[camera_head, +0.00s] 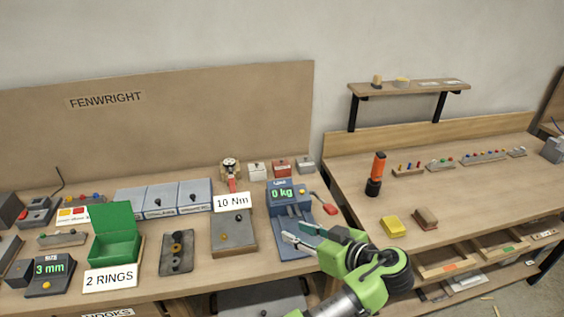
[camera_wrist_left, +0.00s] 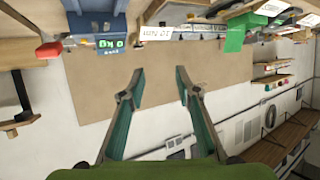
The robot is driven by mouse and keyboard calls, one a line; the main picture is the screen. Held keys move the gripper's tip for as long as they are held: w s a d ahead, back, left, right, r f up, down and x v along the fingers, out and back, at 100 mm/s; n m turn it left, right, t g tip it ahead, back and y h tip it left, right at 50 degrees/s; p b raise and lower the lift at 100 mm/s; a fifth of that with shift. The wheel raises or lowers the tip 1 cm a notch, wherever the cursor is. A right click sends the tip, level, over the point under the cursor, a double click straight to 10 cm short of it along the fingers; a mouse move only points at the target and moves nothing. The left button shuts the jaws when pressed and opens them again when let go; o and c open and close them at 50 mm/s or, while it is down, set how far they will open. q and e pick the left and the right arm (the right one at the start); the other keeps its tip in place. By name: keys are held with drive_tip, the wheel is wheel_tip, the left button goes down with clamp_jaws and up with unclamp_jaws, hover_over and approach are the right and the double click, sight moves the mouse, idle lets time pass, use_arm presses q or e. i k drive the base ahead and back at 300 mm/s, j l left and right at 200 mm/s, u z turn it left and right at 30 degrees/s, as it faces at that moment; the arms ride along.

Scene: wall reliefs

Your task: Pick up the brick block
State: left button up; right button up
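A small brown block (camera_head: 425,218), perhaps the brick block, lies on the right-hand bench, just right of a yellow block (camera_head: 393,226). It is too small to make out its surface clearly. My left gripper (camera_head: 292,232) is over the left bench, in front of the blue scale, with its fingers pointing left. It is well to the left of both blocks. In the left wrist view its two fingers (camera_wrist_left: 161,76) are apart with nothing between them. Neither block shows clearly in that view. My right gripper is not in view.
The blue scale (camera_head: 291,200) reading 0 kg stands beside my gripper, with a red-ended lever (camera_head: 329,209). An orange and black upright tool (camera_head: 375,174) stands behind the blocks. Open drawers (camera_head: 448,264) are below the right bench. The bench around the blocks is mostly clear.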

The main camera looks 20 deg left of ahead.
sight(281, 168)
drive_tip(key=i+j, duration=0.2)
drive_tip(key=i, duration=0.25)
drive_tip(key=i+j, duration=0.25)
drive_tip(key=i, duration=0.2)
drive_tip(key=i+j, duration=0.2)
drive_tip(key=i, duration=0.25)
